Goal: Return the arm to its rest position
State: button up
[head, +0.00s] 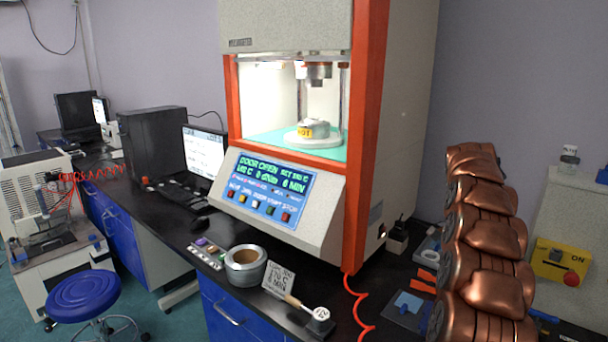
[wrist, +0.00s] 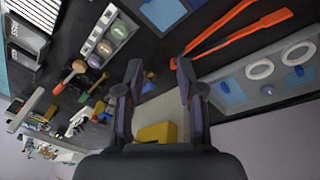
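My gripper (wrist: 160,78) shows in the wrist view with its two dark fingers apart and nothing held between them. A pale block with a yellow part (wrist: 156,133) shows between and behind the fingers, apart from them as far as I can tell. My copper-coloured arm (head: 485,245) stands folded in stacked segments at the right of the head view. My gripper does not show in the head view.
The rheometer (head: 300,130) stands with its chamber open and its display reading "DOOR OPEN". A metal ring pot (head: 246,266) and a sign card (head: 287,283) stand at the bench's front. Orange tongs (wrist: 240,32) and a grey tray (wrist: 262,82) show in the wrist view.

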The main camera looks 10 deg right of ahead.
jog(key=s+a+r+n, duration=0.2)
jog(key=s+a+n, duration=0.1)
jog(key=a, duration=0.5)
jog(key=s+a+r+n+y, duration=0.1)
jog(key=s+a+n, duration=0.3)
jog(key=a, duration=0.4)
jog(key=s+a+r+n, duration=0.2)
jog(key=s+a+n, duration=0.1)
jog(key=a, duration=0.5)
jog(key=s+a+f+n, duration=0.2)
jog(key=s+a+n, duration=0.1)
jog(key=s, duration=0.5)
jog(key=s+a+f+n+p, duration=0.1)
jog(key=s+a+f+n, duration=0.1)
jog(key=s+a, duration=0.3)
jog(key=s+a+f+n, duration=0.2)
jog(key=s+a, duration=0.3)
jog(key=s, duration=0.7)
jog(key=shift+n+y, duration=0.4)
jog(key=shift+n, duration=0.5)
jog(key=shift+s+f, duration=0.1)
